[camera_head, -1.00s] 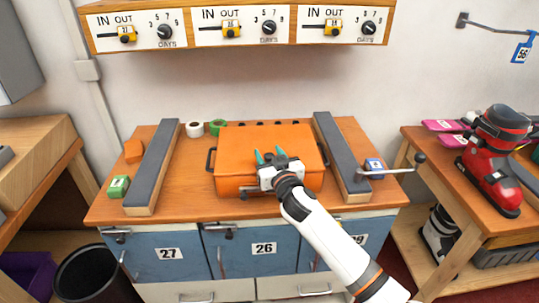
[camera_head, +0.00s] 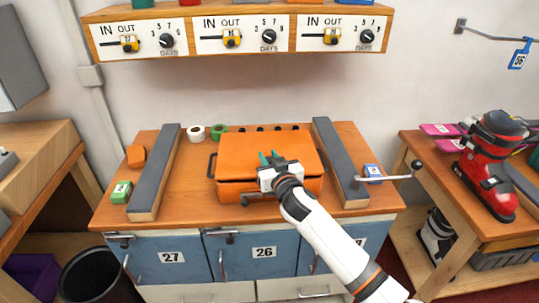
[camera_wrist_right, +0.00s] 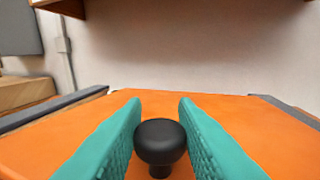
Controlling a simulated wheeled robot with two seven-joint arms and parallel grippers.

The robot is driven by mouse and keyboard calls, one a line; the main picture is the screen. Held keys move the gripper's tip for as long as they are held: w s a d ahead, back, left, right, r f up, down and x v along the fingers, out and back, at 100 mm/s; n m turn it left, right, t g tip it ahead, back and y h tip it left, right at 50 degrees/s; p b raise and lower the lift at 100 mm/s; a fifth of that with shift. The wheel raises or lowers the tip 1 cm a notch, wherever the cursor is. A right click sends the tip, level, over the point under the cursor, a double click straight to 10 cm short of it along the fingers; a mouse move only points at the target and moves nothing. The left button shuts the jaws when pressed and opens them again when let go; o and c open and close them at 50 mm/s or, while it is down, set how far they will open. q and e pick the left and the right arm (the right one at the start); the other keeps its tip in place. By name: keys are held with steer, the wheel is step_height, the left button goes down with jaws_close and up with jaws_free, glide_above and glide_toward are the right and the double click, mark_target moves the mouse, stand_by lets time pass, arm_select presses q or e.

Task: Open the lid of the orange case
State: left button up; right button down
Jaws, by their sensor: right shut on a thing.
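The orange case (camera_head: 240,191) sits on the wooden bench between two grey-topped rails. Its lid (camera_head: 240,150) is slightly raised at the front, with a thin dark gap between it and the body. My right gripper (camera_head: 270,158) is over the front part of the lid, its teal fingers pointing to the back. In the right wrist view, the fingers (camera_wrist_right: 160,140) stand on either side of a round black knob (camera_wrist_right: 160,141) on the lid and are shut on it. The inside of the case is hidden. My left gripper is not in view.
A left rail (camera_head: 155,172) and a right rail (camera_head: 341,162) flank the case. White tape (camera_head: 196,132) and green tape (camera_head: 218,131) lie behind it. A crank handle (camera_head: 395,177) sticks out at right. A shelf with dials (camera_head: 235,33) hangs above the back.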

steer(key=w+r+g+p, duration=0.2)
steer(key=r+p, duration=0.3)
steer(key=p, duration=0.4)
steer(key=w+r+m+g+h+p, duration=0.1)
steer(key=w+r+g+p, duration=0.2)
steer(key=p, duration=0.6)
steer(key=shift+w+r+g, duration=0.35)
steer(key=shift+r+g, duration=0.25)
steer(key=shift+r, duration=0.5)
steer(key=c, duration=1.2)
jaws_free()
steer(key=shift+o, duration=0.2)
steer(key=shift+s, duration=0.1)
steer(key=b+v, duration=0.2)
steer(key=v, duration=0.9)
steer(key=shift+s+r, duration=0.25)
steer(key=shift+s, duration=0.05)
steer(key=shift+d, duration=0.1)
